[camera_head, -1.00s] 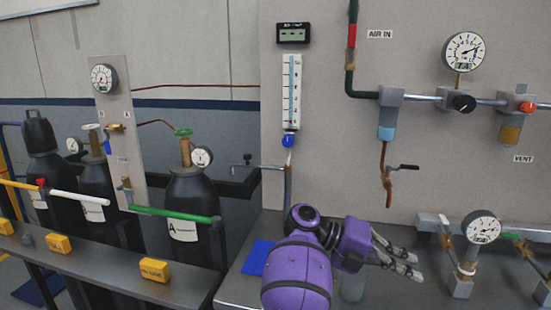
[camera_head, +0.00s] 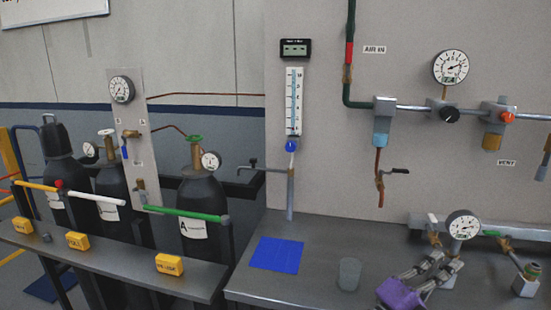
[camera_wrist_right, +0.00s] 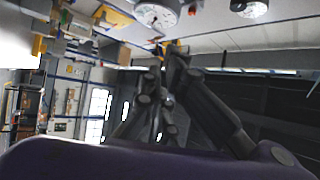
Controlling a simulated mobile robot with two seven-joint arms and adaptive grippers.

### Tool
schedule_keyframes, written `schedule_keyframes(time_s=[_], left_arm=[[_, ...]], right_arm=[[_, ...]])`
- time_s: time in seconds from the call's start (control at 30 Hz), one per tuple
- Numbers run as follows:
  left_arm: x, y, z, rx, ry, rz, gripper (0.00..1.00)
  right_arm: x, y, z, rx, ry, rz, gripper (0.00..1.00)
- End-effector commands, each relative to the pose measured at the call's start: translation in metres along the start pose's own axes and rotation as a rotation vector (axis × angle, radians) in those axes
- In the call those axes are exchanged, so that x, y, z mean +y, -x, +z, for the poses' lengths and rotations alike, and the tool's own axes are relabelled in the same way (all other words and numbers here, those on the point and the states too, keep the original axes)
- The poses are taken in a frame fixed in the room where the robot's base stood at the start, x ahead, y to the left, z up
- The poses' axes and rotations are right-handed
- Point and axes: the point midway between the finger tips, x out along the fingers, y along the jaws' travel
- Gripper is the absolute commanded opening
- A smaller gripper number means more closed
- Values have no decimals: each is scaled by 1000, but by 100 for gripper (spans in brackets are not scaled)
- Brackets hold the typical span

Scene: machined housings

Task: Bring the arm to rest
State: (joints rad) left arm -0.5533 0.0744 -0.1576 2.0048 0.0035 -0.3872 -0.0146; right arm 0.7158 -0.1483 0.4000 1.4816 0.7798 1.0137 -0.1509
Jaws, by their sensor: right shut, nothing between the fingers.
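My right gripper (camera_head: 450,260) shows at the lower right of the head view, beyond a purple link of my arm. It is shut and empty, low over the right part of the grey bench (camera_head: 330,245), just in front of a gauge fitting (camera_head: 463,225). In the right wrist view its dark fingers (camera_wrist_right: 165,62) come together near the top middle, with nothing between them. My left gripper is not in view.
A fitting (camera_head: 527,280) stands at the far right. A panel with pipes and a gauge (camera_head: 450,67) rises behind. Gas cylinders (camera_head: 200,210) stand at left.

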Motion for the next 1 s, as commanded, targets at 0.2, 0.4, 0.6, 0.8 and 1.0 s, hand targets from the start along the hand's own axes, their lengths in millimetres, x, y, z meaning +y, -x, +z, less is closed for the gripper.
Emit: schedule_keyframes(time_s=[0.2,0.4,0.6,0.8,1.0], left_arm=[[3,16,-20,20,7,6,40],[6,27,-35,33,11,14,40],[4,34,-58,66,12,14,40],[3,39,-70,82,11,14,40],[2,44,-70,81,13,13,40]], right_arm=[[14,61,6,-435,255,-285,0],[67,170,-8,-883,518,-431,0],[136,290,-73,-1309,773,-473,0],[187,376,-159,-1621,970,-448,0],[208,414,-210,-1769,1063,-417,0]])
